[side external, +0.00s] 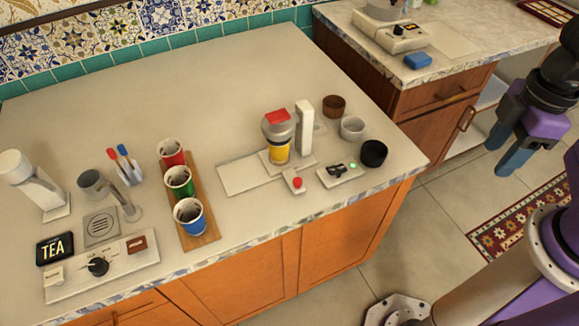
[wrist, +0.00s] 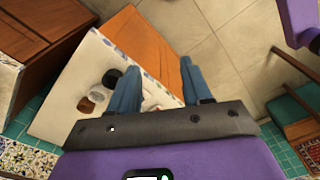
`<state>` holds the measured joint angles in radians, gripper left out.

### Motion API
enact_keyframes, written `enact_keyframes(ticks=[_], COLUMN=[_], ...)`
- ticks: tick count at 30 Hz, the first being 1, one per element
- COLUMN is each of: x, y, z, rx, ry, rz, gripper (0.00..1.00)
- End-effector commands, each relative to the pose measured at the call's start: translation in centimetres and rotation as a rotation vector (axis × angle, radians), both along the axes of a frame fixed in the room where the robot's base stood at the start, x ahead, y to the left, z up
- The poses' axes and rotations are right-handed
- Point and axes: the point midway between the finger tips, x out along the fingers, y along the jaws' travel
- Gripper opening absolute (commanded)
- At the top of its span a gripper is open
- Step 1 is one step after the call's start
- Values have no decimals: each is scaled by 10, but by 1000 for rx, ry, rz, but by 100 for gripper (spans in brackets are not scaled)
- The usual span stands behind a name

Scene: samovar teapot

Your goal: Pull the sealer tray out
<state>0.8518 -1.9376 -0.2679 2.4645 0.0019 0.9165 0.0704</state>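The sealer (side external: 304,128) stands at the right part of the counter, with a white column and a red-topped round head. A yellow cup-like part sits under the head. A flat pale plate, which looks like the sealer tray (side external: 243,175), lies at the machine's foot and reaches left; I cannot tell how far it slides under the head. My gripper (side external: 503,153) has blue fingers, spread apart and empty, off to the right beyond the counter, well away from the sealer. In the wrist view my open gripper (wrist: 159,72) mostly hides the sealer.
A red button (side external: 297,184), a switch panel with a green light (side external: 341,174) and black (side external: 374,153), white (side external: 352,128) and brown (side external: 334,105) bowls crowd the sealer's right. A wooden rack (side external: 206,218) with cups stands left. Open floor separates my gripper from the counter.

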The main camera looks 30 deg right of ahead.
Motion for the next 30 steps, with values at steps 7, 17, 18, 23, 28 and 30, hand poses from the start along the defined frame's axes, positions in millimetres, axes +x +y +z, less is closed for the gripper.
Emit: enact_keyframes(ticks=[7, 17, 18, 23, 28, 30], x=[58, 141, 150, 187, 217, 226], y=[63, 151, 161, 200, 230, 239], z=[5, -4, -6, -19, -33, -38], rx=[-4, -8, -8, -10, -9, -9], ry=[11, 23, 24, 28, 30, 32], rz=[-395, -993, -1065, -1354, -1616, -1692], gripper=[48, 48, 48, 48, 48, 48])
